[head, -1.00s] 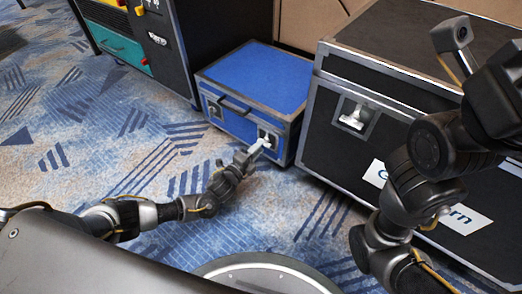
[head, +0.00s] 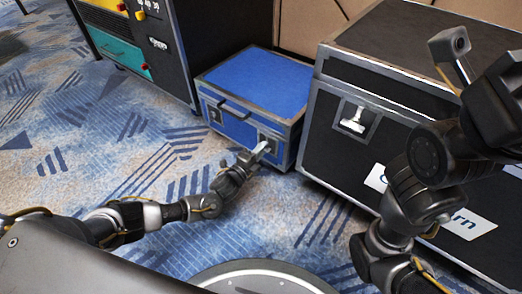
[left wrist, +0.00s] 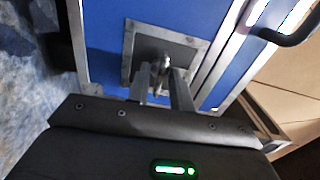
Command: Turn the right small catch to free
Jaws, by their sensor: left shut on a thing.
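The small blue case (head: 258,85) with metal edges stands on the floor in the middle of the head view. Its right small catch (left wrist: 160,58) sits on a square metal plate (left wrist: 183,45) on the blue front, seen in the left wrist view. My left gripper (head: 264,148) is at the right end of that front. In the left wrist view my left gripper (left wrist: 160,83) has its two fingers on either side of the catch's tab, shut on it. The fingers partly hide the catch. My right arm is at the right of the head view; its gripper fingers do not show clearly.
A large black case (head: 340,155) with a silver latch (head: 355,117) stands right of the blue case. A dark cabinet (head: 150,40) with coloured drawers stands behind left. The blue case has a handle (head: 233,110) on its front. Patterned carpet (head: 100,150) is open at left.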

